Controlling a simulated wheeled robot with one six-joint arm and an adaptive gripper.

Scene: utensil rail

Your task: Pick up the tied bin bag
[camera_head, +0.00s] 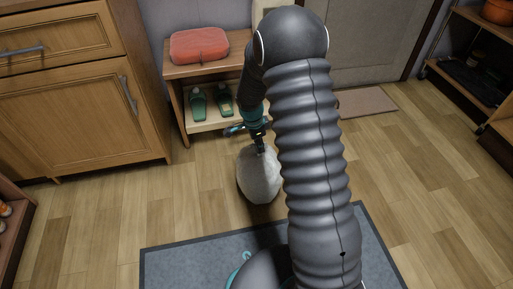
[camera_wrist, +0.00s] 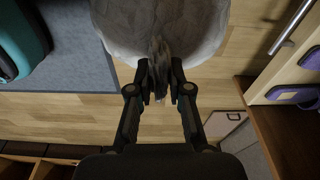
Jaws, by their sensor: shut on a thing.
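The tied bin bag (camera_head: 259,177) is a pale, rounded, full sack, seen in the head view just beyond the grey mat. My gripper (camera_head: 260,148) points down at its top and is shut on the gathered neck. In the wrist view the bag (camera_wrist: 160,25) fills the top middle, and its twisted neck runs between the fingertips of my gripper (camera_wrist: 160,78). I cannot tell whether the bag's underside touches the floor. My arm hides part of the area to the right of the bag in the head view.
A wooden cabinet (camera_head: 75,120) is at left. A grey mat (camera_head: 180,265) lies in front. Wood floor is clear to the left.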

